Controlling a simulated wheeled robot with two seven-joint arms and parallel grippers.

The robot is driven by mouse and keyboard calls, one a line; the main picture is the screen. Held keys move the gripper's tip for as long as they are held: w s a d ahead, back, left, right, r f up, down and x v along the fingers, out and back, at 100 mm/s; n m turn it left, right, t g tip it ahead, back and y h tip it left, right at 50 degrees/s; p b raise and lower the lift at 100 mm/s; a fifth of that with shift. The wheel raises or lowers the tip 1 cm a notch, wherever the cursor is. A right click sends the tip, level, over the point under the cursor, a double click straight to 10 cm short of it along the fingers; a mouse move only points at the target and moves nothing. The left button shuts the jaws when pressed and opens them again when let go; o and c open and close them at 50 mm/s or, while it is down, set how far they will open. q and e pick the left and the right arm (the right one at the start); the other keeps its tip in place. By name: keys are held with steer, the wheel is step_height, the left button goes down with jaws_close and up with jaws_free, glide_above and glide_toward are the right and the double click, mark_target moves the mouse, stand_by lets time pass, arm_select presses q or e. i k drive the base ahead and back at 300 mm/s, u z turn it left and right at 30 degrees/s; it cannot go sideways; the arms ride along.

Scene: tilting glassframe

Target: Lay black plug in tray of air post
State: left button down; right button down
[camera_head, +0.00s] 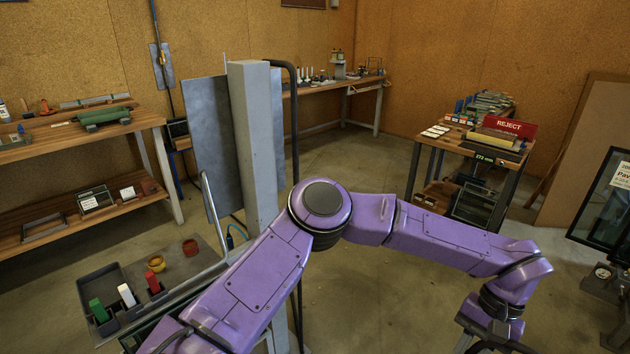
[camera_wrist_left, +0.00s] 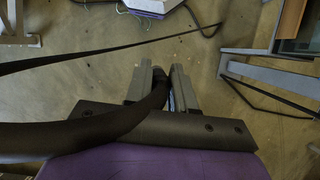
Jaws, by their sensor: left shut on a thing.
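My left arm crosses the head view, and its gripper is at the lower right, mostly cut off by the bottom edge. In the left wrist view my left gripper (camera_wrist_left: 163,76) is shut on a thick black hose-like piece (camera_wrist_left: 100,138) that curves in from the left to the fingertips. I cannot make out a separate plug shape on it. The grey post (camera_head: 251,140) stands left of centre in the head view. My right gripper is not in view.
A black tube (camera_head: 293,120) bends over the post and runs down beside it. A wooden shelf bench (camera_head: 80,135) is at the left, a reject table (camera_head: 470,147) at the back right. Open floor lies between.

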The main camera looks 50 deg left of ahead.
mark_target(105, 294)
steer(key=k, duration=0.25)
steer(key=u, duration=1)
